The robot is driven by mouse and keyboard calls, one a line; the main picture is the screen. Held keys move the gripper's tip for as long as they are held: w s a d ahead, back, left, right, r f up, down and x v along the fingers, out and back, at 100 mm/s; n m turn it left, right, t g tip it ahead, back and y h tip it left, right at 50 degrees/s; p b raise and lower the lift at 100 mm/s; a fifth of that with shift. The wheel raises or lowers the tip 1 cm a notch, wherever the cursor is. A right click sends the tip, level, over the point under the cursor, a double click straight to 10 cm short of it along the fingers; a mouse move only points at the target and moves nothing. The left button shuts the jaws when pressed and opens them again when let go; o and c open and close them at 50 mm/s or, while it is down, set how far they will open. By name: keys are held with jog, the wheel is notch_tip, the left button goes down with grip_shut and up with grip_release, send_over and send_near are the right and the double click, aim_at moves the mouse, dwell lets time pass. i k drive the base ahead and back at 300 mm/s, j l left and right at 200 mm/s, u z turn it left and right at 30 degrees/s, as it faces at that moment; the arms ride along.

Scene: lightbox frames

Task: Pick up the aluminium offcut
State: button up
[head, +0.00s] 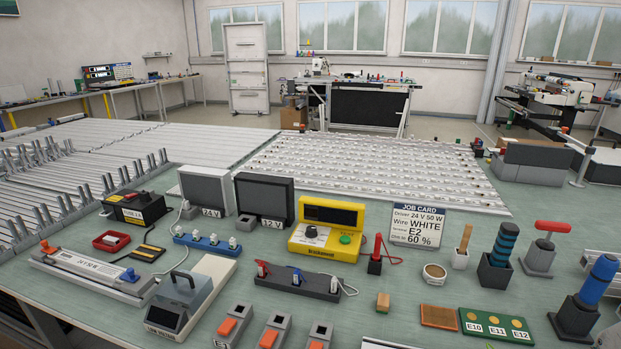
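I cannot tell for certain which piece is the aluminium offcut. A silvery ridged metal piece (385,344) lies at the bottom edge of the head view, mostly cut off by the frame. Another silvery ridged piece (602,263) lies at the right edge of the bench, also cut off.
The green bench (330,288) is crowded. A yellow tester (328,234), a job card (418,226), a blue-handled tool in a dark block (588,300), a copper-coloured plate (439,316) and a green terminal board (495,325) stand around. Long metal profiles (50,205) fill the left.

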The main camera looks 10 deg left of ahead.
aim_at(107, 239)
jog(key=i+j+u, duration=0.1)
jog(key=j+u, duration=0.25)
jog(key=i+j+u, duration=0.15)
jog(key=j+u, duration=0.2)
jog(key=i+j+u, duration=0.2)
jog(key=j+u, duration=0.15)
jog(key=i+j+u, duration=0.25)
jog(key=u, duration=0.15)
jog(key=k+j, duration=0.1)
jog(key=k, duration=0.4)
jog(key=i+j+z, duration=0.3)
jog(key=i+j, duration=0.15)
jog(key=i+j+z, duration=0.15)
jog(key=j, duration=0.25)
jog(key=i+j+z, duration=0.25)
jog(key=j, duration=0.4)
jog(key=i+j+z, duration=0.15)
jog(key=j, duration=0.25)
jog(key=i+j+z, duration=0.3)
jog(key=j, duration=0.45)
jog(key=i, duration=0.05)
